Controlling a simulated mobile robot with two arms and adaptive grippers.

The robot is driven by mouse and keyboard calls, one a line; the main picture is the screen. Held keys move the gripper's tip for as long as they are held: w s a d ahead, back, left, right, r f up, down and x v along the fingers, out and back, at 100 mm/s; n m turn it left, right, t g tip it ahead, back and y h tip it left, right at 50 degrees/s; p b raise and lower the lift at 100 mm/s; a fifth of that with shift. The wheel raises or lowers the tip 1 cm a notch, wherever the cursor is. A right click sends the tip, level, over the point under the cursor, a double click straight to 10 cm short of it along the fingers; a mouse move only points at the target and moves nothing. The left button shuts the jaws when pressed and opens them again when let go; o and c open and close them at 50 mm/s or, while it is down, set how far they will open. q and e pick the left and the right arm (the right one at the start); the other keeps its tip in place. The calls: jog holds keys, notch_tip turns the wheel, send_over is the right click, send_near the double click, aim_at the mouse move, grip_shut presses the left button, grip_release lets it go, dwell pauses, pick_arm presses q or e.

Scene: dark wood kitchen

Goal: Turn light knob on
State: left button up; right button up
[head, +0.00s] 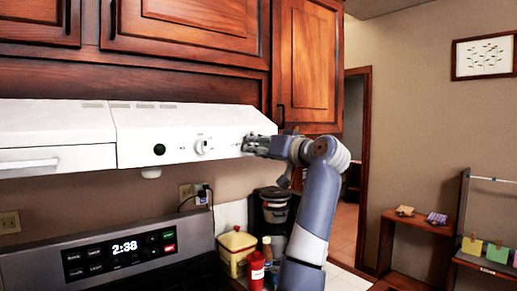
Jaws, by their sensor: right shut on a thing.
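The white range hood (175,125) hangs under the wood cabinets, with its controls on the front face. My right gripper (252,143) is at the right end of that face. Its fingers are shut on a small knob there, which I take to be the light knob; the fingers hide most of it. A white round knob (203,147) is left of the gripper, and a dark round button (160,149) is farther left. My left gripper is not in view.
Below are a stove panel (110,256) with a lit clock, a yellow canister (236,246), a red bottle (256,270) and a dark coffee maker (274,207). Wood cabinets (310,62) are close above the hood. The doorway and shelves are to the right.

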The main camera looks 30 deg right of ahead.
jog(key=m, duration=0.3)
jog(key=shift+r+m, duration=0.1)
jog(key=shift+m, duration=0.3)
jog(key=shift+a+m, duration=0.1)
jog(key=shift+m, duration=1.8)
jog(key=shift+r+m, duration=0.1)
jog(key=shift+m, duration=0.2)
jog(key=o, duration=1)
jog(key=shift+s, duration=0.2)
jog(key=s+d, duration=0.1)
jog(key=s, duration=1)
jog(key=shift+s, duration=0.35)
